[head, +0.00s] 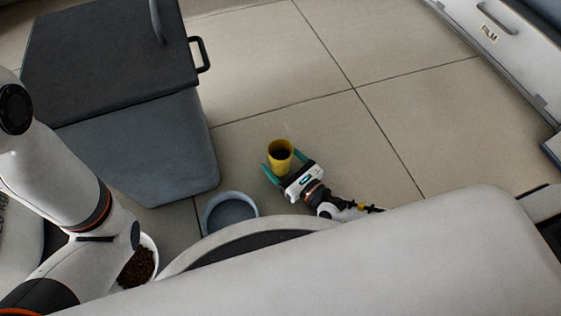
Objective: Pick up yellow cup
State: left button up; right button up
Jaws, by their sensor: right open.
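The yellow cup (280,155) stands upright on the tiled floor, its dark opening facing up toward me. My right gripper (283,163) is open just below the cup in the picture, with its green fingers on either side of the cup's lower part. I cannot tell whether the fingers touch the cup. The gripper's body hides a little of the floor near the cup's base. My left arm shows at the left, but its gripper is not in view.
A grey-blue bowl (231,194) sits on the floor left of my right gripper. A white bowl (154,246) with brown pellets is partly hidden by my left arm. Floor beyond the cup is clear.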

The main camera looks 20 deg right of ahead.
jog(key=shift+w, duration=0.2)
jog(key=c, duration=1.1)
jog(key=shift+r, duration=0.1)
